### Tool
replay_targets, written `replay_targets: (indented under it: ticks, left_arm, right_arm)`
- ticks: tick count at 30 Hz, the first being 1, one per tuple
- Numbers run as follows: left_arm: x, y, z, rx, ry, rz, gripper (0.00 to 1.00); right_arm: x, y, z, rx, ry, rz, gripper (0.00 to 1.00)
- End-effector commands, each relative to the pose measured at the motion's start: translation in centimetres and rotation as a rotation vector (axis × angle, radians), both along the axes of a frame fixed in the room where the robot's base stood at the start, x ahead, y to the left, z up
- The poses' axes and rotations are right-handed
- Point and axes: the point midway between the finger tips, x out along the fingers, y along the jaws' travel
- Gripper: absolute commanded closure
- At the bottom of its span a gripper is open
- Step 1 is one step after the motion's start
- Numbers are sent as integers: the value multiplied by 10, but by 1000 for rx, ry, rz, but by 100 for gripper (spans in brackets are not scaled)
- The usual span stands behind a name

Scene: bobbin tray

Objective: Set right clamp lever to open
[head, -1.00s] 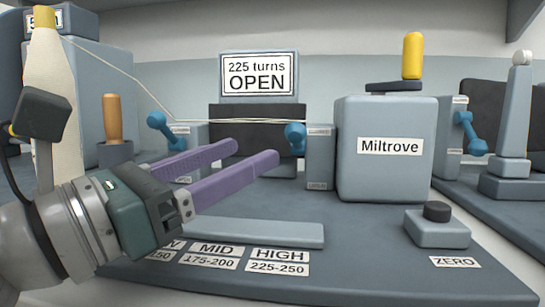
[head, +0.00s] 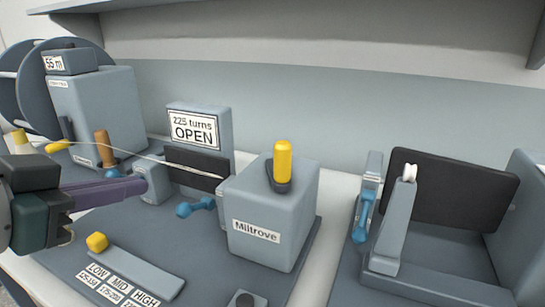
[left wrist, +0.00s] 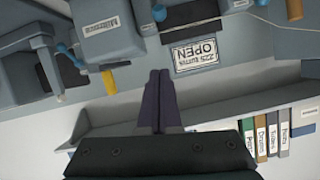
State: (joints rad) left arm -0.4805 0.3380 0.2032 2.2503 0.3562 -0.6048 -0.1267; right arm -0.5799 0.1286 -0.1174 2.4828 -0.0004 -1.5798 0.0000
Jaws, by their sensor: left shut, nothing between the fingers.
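Blue clamp levers show in the head view. One (head: 195,206) stands in front of the dark panel, left of the Miltrove box (head: 270,215), slanting down and left. Another (head: 362,218) hangs down on a post at the right station. A third (head: 112,175) is partly hidden behind my left gripper (head: 145,184). I cannot tell the clamp labels at this size. The left gripper is shut and empty; its fingertips look close to the left clamp block (head: 154,172), apart from the middle lever. In the left wrist view, upside down, a blue lever (left wrist: 159,12) shows beyond the fingers.
The sign (head: 193,130) reads 225 turns OPEN. A pale thread runs from the left across to the Miltrove box, above the fingers. A yellow knob (head: 97,242) sits by the LOW, MID, HIGH labels. A yellow handle (head: 282,165) stands on the Miltrove box. A shelf overhangs behind.

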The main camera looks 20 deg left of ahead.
Motion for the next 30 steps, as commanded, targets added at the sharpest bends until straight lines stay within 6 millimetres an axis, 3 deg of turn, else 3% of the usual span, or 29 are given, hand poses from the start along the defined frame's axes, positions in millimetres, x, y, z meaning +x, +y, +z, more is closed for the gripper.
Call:
replay_targets:
  ticks: [5, 17, 21, 30]
  left_arm:
    - [19, -1, -8, -6, -3, 2, 100]
    - [96, -4, -39, -2, -3, -1, 100]
    - [88, 1, -64, -1, 2, -2, 100]
    - [86, 3, -77, 1, -2, -3, 100]
  right_arm:
    - [-1, 4, -3, 11, 5, -2, 33]
    - [-1, 4, -10, 13, 5, -4, 33]
    - [-1, 4, -14, 12, 5, -4, 33]
    - [-1, 3, -15, 10, 5, -3, 33]
